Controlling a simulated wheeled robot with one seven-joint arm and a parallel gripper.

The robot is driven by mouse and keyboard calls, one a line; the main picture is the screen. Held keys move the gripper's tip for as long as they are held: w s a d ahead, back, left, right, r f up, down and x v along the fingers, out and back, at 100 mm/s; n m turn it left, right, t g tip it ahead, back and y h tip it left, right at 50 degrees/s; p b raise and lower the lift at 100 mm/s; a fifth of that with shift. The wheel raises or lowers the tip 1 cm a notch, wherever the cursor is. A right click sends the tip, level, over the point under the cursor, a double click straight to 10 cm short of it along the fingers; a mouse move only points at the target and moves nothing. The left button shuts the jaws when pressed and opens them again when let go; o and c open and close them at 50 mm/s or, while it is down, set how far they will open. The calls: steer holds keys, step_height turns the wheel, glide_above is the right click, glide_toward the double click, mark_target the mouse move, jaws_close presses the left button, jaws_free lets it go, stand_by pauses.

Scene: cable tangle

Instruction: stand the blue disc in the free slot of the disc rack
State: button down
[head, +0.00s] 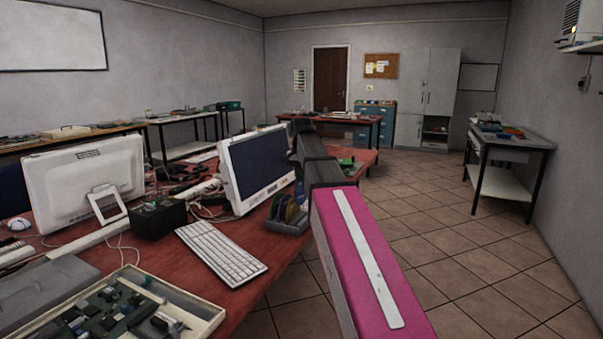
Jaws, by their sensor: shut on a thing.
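The disc rack (285,228) is a small dark stand on the red desk, right of the keyboard and in front of the monitor. Several thin discs stand upright in it, one olive-yellow and others dark or purplish. Their slots are too small to tell apart, and I cannot make out the free one. My arm, pink and dark grey, reaches forward just right of the rack and past the monitor's right edge.
A monitor (258,168) stands behind the rack, and a white keyboard (221,251) lies to its left. A parts tray (185,300), a black box (158,219) and a second white screen (84,182) crowd the desk (205,290). Tiled floor right of my arm is open.

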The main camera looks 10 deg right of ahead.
mark_target(302, 191)
steer(key=shift+f, duration=3)
steer(key=c, duration=1.2)
jaws_free()
steer(key=shift+r, duration=0.1)
step_height(302, 191, up, 11)
steer(key=shift+f, duration=0.2)
